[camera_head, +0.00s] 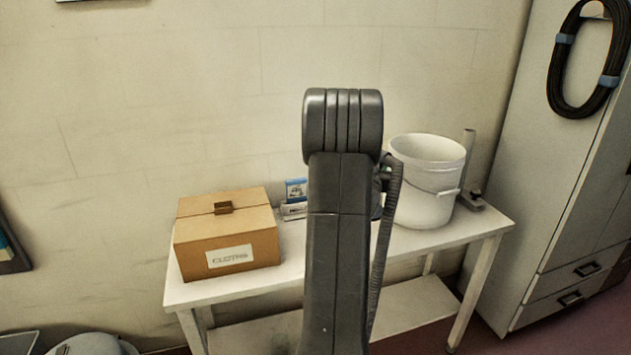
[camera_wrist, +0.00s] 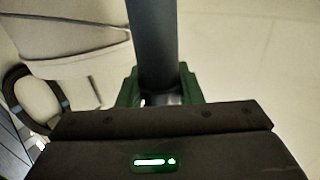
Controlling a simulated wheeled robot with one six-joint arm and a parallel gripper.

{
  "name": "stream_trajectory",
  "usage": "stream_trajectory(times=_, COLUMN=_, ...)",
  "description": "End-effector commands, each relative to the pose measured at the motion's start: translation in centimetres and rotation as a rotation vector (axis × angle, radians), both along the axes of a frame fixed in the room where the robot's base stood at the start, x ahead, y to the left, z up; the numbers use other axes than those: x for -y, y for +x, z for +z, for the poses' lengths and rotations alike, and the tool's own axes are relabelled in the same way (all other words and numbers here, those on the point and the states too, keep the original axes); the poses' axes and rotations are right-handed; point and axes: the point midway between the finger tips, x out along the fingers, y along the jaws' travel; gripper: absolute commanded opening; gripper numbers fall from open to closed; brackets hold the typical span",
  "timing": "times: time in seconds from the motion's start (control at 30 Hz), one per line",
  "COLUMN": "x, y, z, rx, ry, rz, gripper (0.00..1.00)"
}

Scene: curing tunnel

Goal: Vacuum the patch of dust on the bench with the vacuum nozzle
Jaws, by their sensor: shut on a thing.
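My gripper (camera_wrist: 157,88) shows in the wrist view. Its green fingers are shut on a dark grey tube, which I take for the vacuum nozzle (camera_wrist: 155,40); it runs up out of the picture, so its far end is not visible. In the head view my own arm stands upright in the middle and hides the gripper and the nozzle. The white bench (camera_head: 285,262) stands against the wall behind my arm. I see no patch of dust on its visible top; the middle part is hidden by my arm.
On the bench are a cardboard box (camera_head: 228,237) at left, a small blue-and-white pack (camera_head: 296,190), a white bucket (camera_head: 423,195) at right and a grey upright bracket (camera_head: 467,168). A tall cabinet (camera_head: 540,170) with a coiled black hose (camera_head: 556,72) stands at right.

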Motion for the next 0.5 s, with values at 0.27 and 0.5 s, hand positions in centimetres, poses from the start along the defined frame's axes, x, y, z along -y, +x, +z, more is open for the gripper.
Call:
stream_trajectory(times=0.27, x=0.4, y=0.0, z=1.6, rx=0.001, ry=0.000, rz=0.002, gripper=0.00)
stream_trajectory(times=0.5, x=0.5, y=0.0, z=1.7, rx=0.001, ry=0.000, rz=0.003, gripper=0.00)
